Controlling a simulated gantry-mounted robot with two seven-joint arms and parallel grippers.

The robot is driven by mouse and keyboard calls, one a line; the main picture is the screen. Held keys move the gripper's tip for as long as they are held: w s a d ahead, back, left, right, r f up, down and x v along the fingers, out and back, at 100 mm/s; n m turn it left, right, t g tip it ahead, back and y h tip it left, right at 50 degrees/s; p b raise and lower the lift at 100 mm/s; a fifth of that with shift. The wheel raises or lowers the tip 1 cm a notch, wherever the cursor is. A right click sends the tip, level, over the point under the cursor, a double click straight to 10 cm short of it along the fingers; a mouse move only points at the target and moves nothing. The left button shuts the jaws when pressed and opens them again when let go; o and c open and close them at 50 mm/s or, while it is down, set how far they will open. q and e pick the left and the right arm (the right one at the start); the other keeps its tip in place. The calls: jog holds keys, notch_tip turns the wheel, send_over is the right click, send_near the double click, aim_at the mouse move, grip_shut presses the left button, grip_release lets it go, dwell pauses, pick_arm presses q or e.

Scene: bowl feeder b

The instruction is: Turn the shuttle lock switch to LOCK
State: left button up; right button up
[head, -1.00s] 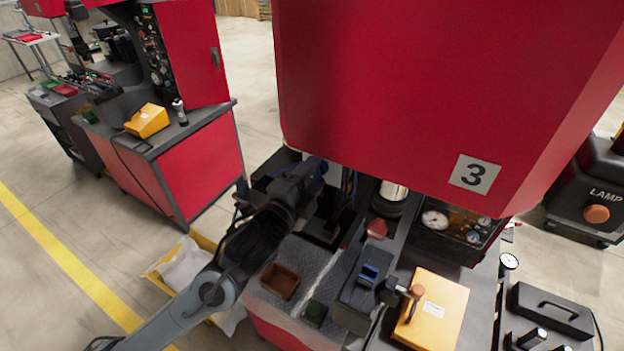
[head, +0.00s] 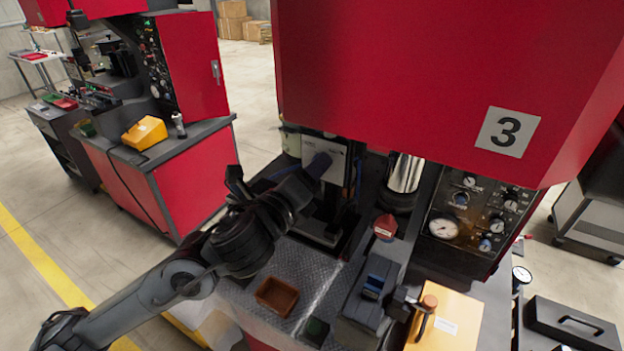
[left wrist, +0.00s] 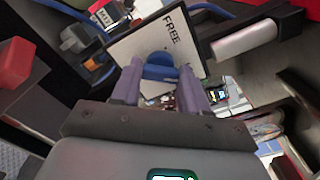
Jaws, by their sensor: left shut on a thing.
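The shuttle lock switch is a blue knob (left wrist: 160,74) on a pale plate (left wrist: 125,48) marked FREE, seen in the left wrist view. The plate looks tilted there, and no LOCK mark can be read. My left gripper (left wrist: 161,82) has one finger on each side of the knob and is shut on it. In the head view, my left gripper (head: 318,166) reaches the pale plate (head: 337,150) under the red housing of machine 3, and the arm hides the knob. My right gripper is not in view.
A red-capped part (head: 385,227) and a gauge panel (head: 470,215) are to the right of the gripper. A brown tray (head: 277,296), a dark block with a blue part (head: 372,287) and a yellow box (head: 455,325) stand in front. The red housing (head: 420,80) overhangs the work area.

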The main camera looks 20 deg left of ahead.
pick_arm(q)
jog(key=shift+m+b, duration=0.35)
jog(key=shift+m, duration=0.25)
jog(key=o, duration=1.1)
jog(key=shift+c, duration=0.2)
jog(key=shift+s, duration=0.1)
jog(key=s+a+p, duration=0.1)
jog(key=s, duration=0.9)
jog(key=shift+s+a, duration=0.3)
